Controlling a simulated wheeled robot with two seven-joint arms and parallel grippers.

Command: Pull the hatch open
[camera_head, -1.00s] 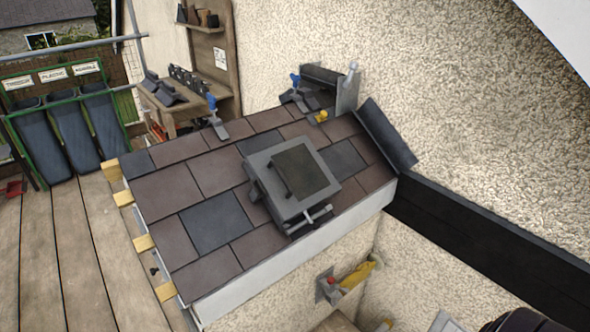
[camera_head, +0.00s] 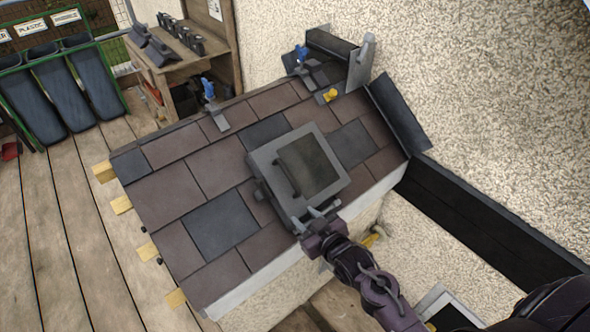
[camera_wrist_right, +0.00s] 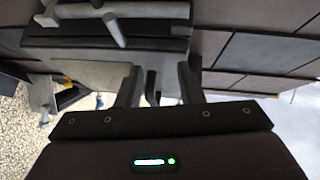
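The hatch (camera_head: 312,165) is a grey-framed lid with a dark panel, set in the small tiled roof; it looks shut. A dark bar handle (camera_head: 288,178) runs along the left part of its lid. My right gripper (camera_head: 315,213) is at the hatch's lower edge, by its pale metal latch. In the right wrist view, the fingers of my right gripper (camera_wrist_right: 158,88) are spread apart, with a dark bar showing between them or beyond them; I cannot tell which. The latch's pale lever (camera_wrist_right: 120,12) shows at the top there. My left gripper is out of view.
Roof tiles (camera_head: 222,222) surround the hatch. Blue-handled clamps (camera_head: 212,100) and a yellow item (camera_head: 330,95) lie along the upper roof. A rough wall (camera_head: 470,90) stands behind and a dark gutter-like strip (camera_head: 480,225) runs right.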

